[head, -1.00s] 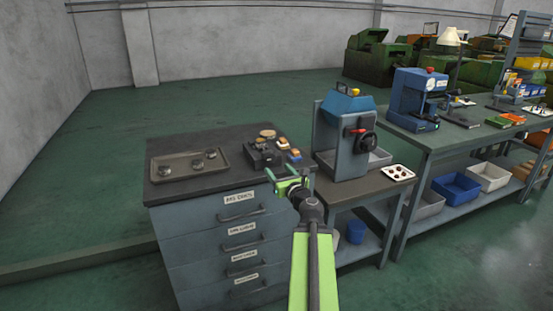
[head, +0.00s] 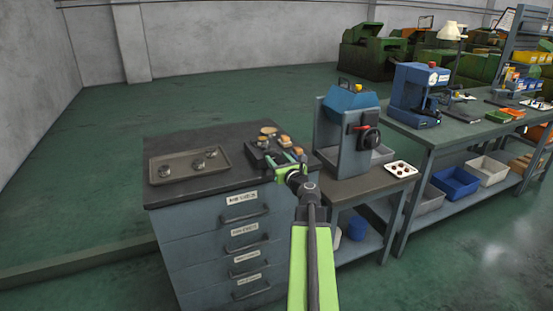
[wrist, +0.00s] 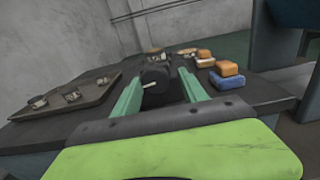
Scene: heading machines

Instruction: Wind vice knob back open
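The small dark vice (head: 259,157) sits on the cabinet top, partly hidden behind my gripper in the head view. In the wrist view the dark vice (wrist: 155,73) lies ahead, between my two green fingers. A small pale piece shows on its near side; I cannot tell whether it is the knob. My gripper (head: 285,158) is over the right part of the cabinet top, near the front edge. In the wrist view my gripper (wrist: 160,76) has its fingers apart, with nothing visibly clamped. Whether a finger touches the vice cannot be told.
A tray (head: 226,151) with several small metal parts lies left on the cabinet top (head: 190,192). Orange and blue blocks (wrist: 228,75) lie right of the vice. A blue-topped press (head: 352,130) stands close on the right. A small white tray (head: 401,169) lies beside it.

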